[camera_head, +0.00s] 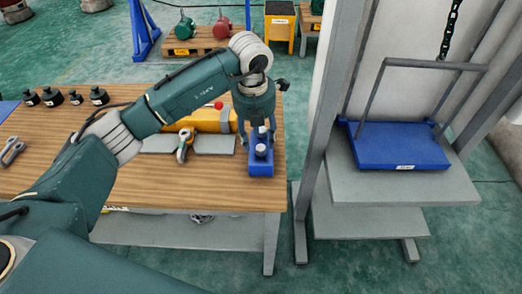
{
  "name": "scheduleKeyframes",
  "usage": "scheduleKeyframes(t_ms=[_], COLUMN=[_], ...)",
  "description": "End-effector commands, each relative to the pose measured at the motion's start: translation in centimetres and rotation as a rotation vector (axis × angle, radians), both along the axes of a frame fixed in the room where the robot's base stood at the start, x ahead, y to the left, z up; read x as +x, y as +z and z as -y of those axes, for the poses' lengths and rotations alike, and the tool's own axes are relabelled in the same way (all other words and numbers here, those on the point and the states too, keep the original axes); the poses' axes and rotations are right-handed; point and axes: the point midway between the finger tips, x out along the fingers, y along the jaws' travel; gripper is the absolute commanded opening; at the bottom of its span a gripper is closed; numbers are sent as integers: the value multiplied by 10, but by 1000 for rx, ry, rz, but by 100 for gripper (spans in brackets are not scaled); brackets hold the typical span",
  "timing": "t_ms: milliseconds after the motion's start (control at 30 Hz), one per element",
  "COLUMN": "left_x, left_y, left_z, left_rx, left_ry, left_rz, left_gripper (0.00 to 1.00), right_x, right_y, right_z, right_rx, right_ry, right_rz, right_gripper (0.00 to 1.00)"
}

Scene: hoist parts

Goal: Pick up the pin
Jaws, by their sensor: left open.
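A small silver pin (261,151) stands upright in a blue block (261,168) near the right front corner of the wooden table. A second pale cylinder shows just behind it, partly between my fingers. My left gripper (259,140) points down over the block with its fingers apart, one on each side of the pale cylinders. I cannot tell whether the fingers touch them. My right gripper is not in view.
A yellow hoist body (207,121) and a hook-like part (184,147) lie left of the block. Several black weights (74,97) and a grey shackle (12,150) lie farther left. A grey frame (322,120) with a blue tray (398,150) stands right of the table.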

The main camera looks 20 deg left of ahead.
Motion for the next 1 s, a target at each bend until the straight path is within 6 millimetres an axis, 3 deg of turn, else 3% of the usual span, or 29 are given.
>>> scheduleKeyframes(t_ms=[333,500,767,1000], left_x=[7,10,11,11], left_y=[-34,-55,-58,-58], left_z=[6,7,6,6], left_rx=[-2,-3,-3,-3], left_ry=[-1,-2,-3,-3], left_rz=[-5,-1,2,2], left_gripper=[47,47,47,0], right_x=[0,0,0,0], right_y=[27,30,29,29], right_z=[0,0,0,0], right_rx=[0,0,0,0], right_ry=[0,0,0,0], right_rz=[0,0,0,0], right_gripper=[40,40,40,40])
